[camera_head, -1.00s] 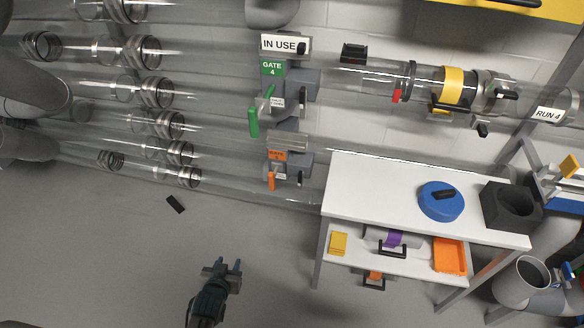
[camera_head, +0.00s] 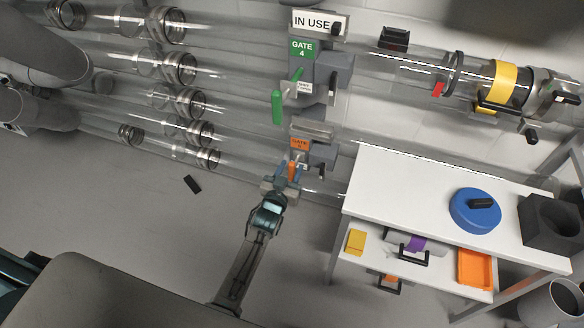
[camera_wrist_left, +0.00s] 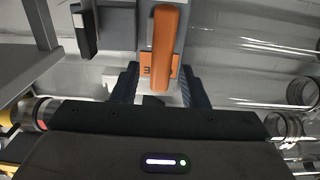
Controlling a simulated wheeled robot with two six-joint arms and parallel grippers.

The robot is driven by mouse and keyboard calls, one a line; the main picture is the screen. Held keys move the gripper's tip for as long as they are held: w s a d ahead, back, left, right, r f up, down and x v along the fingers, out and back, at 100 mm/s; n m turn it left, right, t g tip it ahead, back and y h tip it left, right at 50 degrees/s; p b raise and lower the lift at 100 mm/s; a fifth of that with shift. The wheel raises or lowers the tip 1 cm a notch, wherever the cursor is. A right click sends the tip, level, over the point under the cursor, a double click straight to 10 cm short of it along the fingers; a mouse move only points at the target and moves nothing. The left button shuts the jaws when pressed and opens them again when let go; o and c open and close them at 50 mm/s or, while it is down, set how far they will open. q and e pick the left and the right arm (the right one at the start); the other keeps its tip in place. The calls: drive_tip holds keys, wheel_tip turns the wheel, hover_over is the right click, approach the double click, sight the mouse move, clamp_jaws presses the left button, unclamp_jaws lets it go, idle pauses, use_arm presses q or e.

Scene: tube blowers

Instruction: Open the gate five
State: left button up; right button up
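The lower gate has an orange label (camera_head: 299,143) and an orange handle (camera_head: 292,170) that hangs down; its number is too small to read in the head view. My left gripper (camera_head: 283,172) is at this handle, with one finger on each side. In the left wrist view the orange handle (camera_wrist_left: 164,48) lies between the two spread fingers of the left gripper (camera_wrist_left: 160,88), with gaps visible on both sides. Part of the handle's orange plate shows behind it. My right gripper is not in view.
The green GATE 4 label (camera_head: 302,48) and its green handle (camera_head: 277,106) are just above. Clear tubes run left and right of the gates. A white table (camera_head: 420,190) stands close on the right, with a blue lid (camera_head: 475,211) on it. A black piece (camera_head: 193,184) is at left.

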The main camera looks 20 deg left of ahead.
use_arm(q)
drive_tip(key=shift+w, duration=0.8)
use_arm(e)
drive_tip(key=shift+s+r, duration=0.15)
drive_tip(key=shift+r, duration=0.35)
use_arm(q)
clamp_jaws()
drive_tip(key=shift+s, duration=0.15)
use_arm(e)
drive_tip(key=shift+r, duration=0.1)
use_arm(q)
drive_tip(key=s+p, duration=0.3)
drive_tip(key=s, duration=0.5)
drive_tip(key=shift+s+p, duration=0.35)
drive_tip(key=shift+p, duration=0.05)
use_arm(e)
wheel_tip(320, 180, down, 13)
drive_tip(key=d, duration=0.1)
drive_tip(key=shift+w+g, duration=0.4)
use_arm(q)
drive_tip(key=shift+a, duration=0.1)
unclamp_jaws()
